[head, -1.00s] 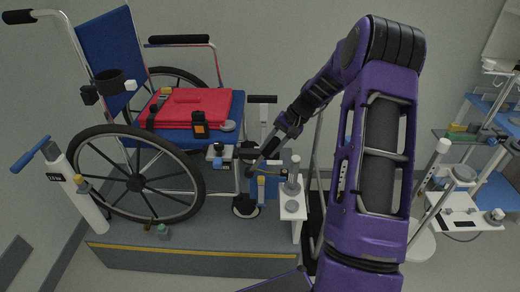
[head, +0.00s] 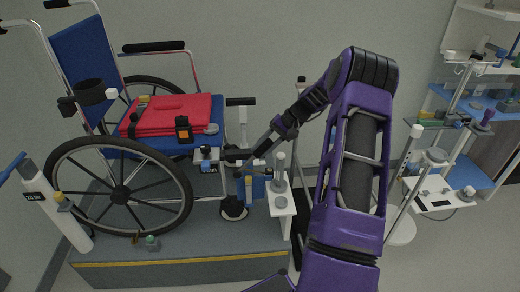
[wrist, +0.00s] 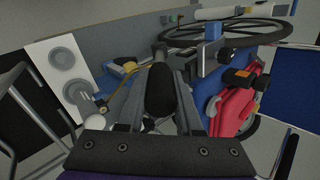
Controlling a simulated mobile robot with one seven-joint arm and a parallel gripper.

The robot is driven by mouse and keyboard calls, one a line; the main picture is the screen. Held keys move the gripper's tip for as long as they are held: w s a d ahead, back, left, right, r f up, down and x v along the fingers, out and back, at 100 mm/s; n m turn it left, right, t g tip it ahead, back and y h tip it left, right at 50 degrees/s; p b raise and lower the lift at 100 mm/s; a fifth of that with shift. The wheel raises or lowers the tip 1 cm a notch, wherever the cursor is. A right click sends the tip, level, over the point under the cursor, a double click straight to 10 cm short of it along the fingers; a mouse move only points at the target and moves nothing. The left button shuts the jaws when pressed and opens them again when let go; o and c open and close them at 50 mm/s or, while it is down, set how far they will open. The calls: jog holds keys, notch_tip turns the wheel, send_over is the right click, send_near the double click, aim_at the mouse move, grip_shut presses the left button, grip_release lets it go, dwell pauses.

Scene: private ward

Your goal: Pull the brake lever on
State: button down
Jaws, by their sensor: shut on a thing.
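The wheelchair (head: 120,195) stands on a grey platform, its blue seat holding a folded red cloth. The brake lever's black grip (wrist: 160,92) lies between the two fingers of my gripper (wrist: 163,112) in the wrist view. My gripper (head: 243,158) is shut on that grip beside the front of the seat, above the small front wheel. In the head view the fingers and grip are small, dark and partly merged, so the lever's lower part and exact angle cannot be told.
The platform (head: 180,268) has a yellow front edge. A white stand (head: 282,205) and blue parts (head: 252,187) are close to my gripper. A post with a blue handle (head: 55,210) stands at left. A shelf trolley (head: 440,190) stands at right.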

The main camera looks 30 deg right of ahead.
jog(key=c, duration=0.6)
grip_release()
jog(key=p+v, duration=0.2)
jog(key=v, duration=1.5)
jog(key=shift+s+d+r, duration=0.1)
jog(key=shift+d, duration=0.1)
jog(key=shift+r, duration=0.1)
